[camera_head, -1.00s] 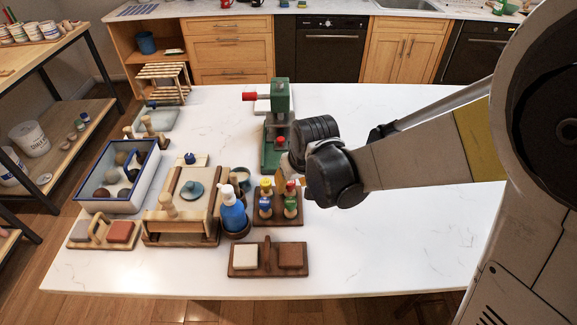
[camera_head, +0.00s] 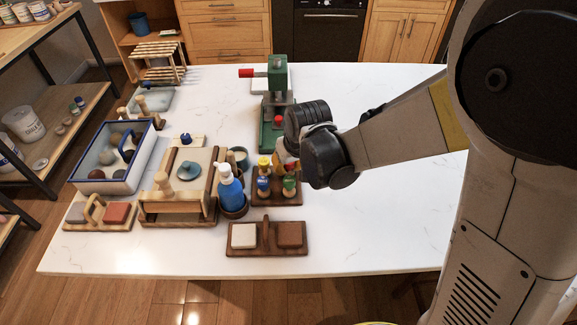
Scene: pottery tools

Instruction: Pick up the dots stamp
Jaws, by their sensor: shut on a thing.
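A small wooden rack (camera_head: 275,198) holds several stamps with coloured parts, among them a yellow-topped stamp (camera_head: 263,163) and a green one (camera_head: 289,184). My gripper (camera_head: 287,160) reaches in from the right at the rack's back right. It is shut on a stamp there, mostly hidden by the dark gripper, with a bit of red and tan showing. I cannot read any stamp's pattern, nor tell whether the held stamp is clear of the rack.
A blue spray bottle (camera_head: 230,188) stands close left of the rack. A green press (camera_head: 278,95) stands behind it. A two-pad wooden holder (camera_head: 266,252) lies in front. A blue-rimmed tray (camera_head: 85,187) is at the left. The table's right side is clear.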

